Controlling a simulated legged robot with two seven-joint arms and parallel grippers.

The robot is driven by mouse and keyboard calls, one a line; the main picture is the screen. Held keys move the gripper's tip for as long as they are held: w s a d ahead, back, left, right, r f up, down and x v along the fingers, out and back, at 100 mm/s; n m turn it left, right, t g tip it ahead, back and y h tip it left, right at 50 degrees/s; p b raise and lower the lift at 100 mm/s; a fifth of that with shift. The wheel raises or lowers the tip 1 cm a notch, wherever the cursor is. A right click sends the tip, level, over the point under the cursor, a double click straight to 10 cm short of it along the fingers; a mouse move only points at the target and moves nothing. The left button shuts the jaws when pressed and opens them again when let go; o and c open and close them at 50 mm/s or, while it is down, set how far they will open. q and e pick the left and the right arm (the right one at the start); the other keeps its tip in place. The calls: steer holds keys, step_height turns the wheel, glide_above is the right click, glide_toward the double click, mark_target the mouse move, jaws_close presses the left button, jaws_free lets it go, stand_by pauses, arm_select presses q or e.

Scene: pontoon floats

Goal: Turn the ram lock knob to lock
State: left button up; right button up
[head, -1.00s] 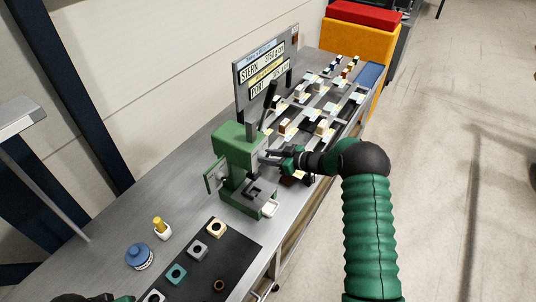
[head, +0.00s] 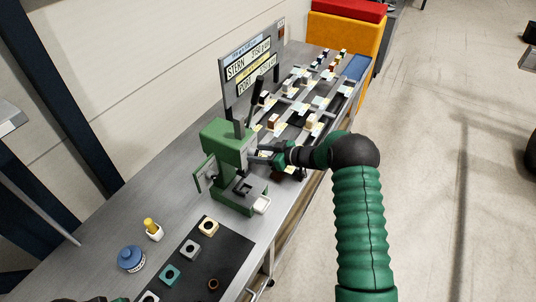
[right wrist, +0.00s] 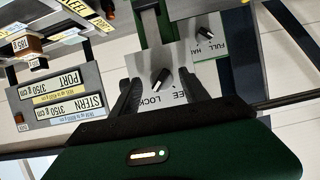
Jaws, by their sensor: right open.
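The green press (head: 228,160) stands on the bench, with a black lever rising from its top. In the right wrist view the ram lock knob (right wrist: 160,79), black with a white pointer mark, sits on a grey plate with partly hidden lettering that reads "LOCK" and "EE". My right gripper (right wrist: 159,93) is open, with one finger on each side of this knob; contact cannot be told. In the head view my right gripper (head: 257,152) is at the press's right side and hides the knob. Part of my left gripper (head: 80,299) shows at the bottom edge; its fingers are not clear.
A second knob (right wrist: 207,34), labelled "FULL" and "HA", is close by on the press. A sign (head: 249,68) and a rack of small blocks (head: 300,107) stand behind. A dark mat (head: 221,250) with several square pieces, a blue-lidded jar (head: 131,258) and a yellow-topped bottle (head: 153,230) are in front.

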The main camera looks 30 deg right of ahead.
steer(key=b+v, duration=0.5)
steer(key=v, duration=1.1)
steer(key=shift+s+f+b, duration=0.2)
steer(key=shift+b, duration=0.15)
steer(key=shift+d, duration=0.15)
